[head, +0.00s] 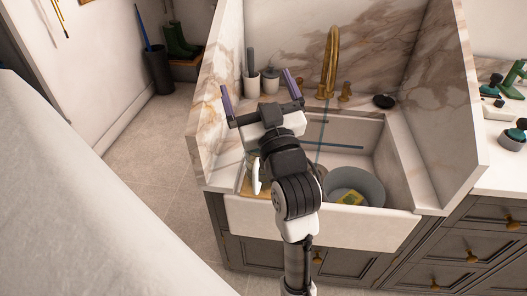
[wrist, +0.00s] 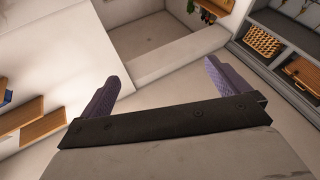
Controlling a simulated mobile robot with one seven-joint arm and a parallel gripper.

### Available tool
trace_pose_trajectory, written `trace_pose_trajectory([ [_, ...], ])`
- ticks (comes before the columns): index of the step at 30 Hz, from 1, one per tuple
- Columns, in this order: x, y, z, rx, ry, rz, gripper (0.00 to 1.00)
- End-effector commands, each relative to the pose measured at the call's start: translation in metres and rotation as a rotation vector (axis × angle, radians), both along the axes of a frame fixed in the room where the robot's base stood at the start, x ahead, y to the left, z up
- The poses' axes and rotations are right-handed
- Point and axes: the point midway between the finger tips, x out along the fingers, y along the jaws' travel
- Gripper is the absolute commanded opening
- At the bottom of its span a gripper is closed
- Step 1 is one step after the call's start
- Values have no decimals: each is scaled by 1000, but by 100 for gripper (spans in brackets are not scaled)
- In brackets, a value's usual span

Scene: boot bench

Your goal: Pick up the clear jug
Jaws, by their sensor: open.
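My gripper (head: 254,79) is open and empty, raised over the left end of the sink in the head view. Its two purple fingers are spread wide. In the wrist view my gripper (wrist: 160,69) has nothing between its fingers and faces a tiled, walled recess some way off.
The white sink (head: 375,226) holds a grey basin (head: 371,187) with a yellow-green sponge (head: 350,198). A brass tap (head: 329,62), a pale canister (head: 252,87) and a black dish (head: 384,101) stand behind it. Tall marble side panels flank the sink.

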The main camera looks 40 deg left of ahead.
Motion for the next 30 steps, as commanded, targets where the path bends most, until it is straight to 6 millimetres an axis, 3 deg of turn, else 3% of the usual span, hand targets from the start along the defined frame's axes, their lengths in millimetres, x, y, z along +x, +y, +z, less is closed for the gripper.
trace_pose_trajectory([
  [1, 17, -8, -27, -104, 89, -14, 100],
  [3, 29, -18, -68, -241, 198, -10, 100],
  [6, 34, -35, -117, -400, 326, 15, 100],
  [10, 29, -55, -159, -540, 437, 55, 100],
  [17, 24, -64, -189, -625, 497, 90, 100],
  [25, 34, -40, -200, -624, 495, 91, 100],
  [30, 49, -11, -207, -625, 501, 92, 100],
])
